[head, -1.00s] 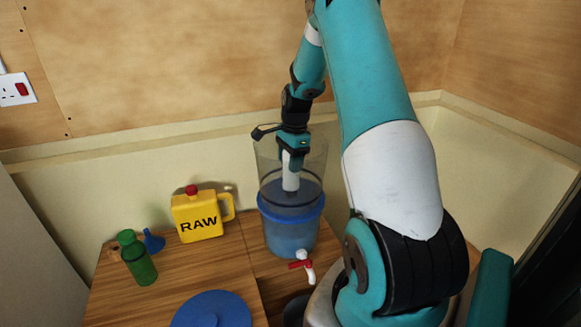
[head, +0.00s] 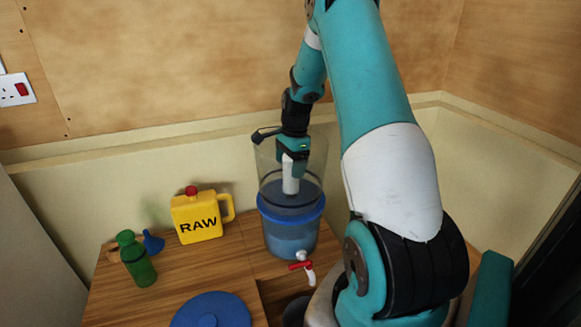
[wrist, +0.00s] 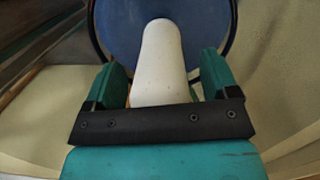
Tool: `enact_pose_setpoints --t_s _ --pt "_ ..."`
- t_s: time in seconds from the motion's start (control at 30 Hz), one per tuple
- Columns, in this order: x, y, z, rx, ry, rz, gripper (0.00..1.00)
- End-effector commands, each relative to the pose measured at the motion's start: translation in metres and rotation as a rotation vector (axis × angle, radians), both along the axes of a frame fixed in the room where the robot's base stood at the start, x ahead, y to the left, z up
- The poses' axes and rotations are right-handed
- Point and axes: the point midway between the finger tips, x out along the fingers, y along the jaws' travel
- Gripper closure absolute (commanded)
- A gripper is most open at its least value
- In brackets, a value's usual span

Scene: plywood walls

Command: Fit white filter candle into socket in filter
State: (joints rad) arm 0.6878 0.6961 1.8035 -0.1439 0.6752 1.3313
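The white filter candle (head: 290,179) stands upright inside the clear upper part of the filter (head: 264,170). In the wrist view the candle (wrist: 162,60) lies between the two green fingers of my gripper (wrist: 164,80), its far end over the filter's blue floor (wrist: 110,30).
The filter has a red-handled tap (head: 302,265) at its front. A yellow RAW jug (head: 199,218), a green bottle (head: 137,260), a blue funnel (head: 153,243) and a blue lid (head: 212,311) are on the wooden table to the left. The wall is close behind the filter.

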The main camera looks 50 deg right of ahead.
Motion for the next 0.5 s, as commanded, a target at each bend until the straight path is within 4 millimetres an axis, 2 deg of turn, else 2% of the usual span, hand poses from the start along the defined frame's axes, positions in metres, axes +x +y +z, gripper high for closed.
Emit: enact_pose_setpoints --t_s 0.3,0.37,0.5 --pt "0.000 -0.001 0.004 -0.001 -0.002 0.000 0.20" --pt "0.000 -0.002 0.010 -0.002 -0.002 0.000 0.20" --pt "-0.001 -0.005 0.036 -0.004 -0.005 0.000 0.20"
